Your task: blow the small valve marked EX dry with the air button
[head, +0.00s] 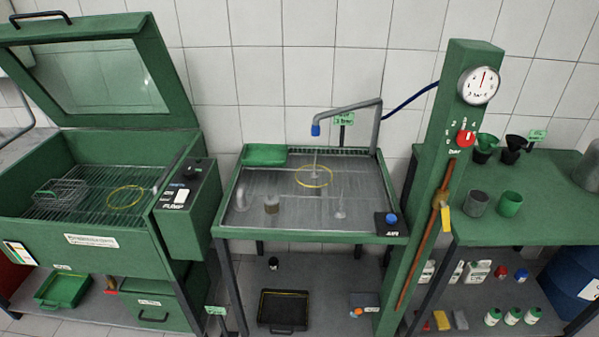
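A drying table (305,234) with a grey top and green frame stands in the middle. A bent grey pipe (362,108) ends in a blue nozzle (316,130) above a yellow ring (314,185) on the table. A pale thin upright shape stands in the ring under the nozzle; I cannot tell whether it is a valve. A small valve-like part (340,212), stem up, stands outside the ring to the front right. No EX mark is readable. The blue air button (391,218) sits on a dark box at the front right corner. Neither gripper is in view.
A short brownish cylinder (271,204) and a green tray (264,155) are on the table. An open green washer (82,240) stands left. A green post (428,190) with a pressure gauge (479,84) and red knob (465,138) stands right, before a green bench (545,200).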

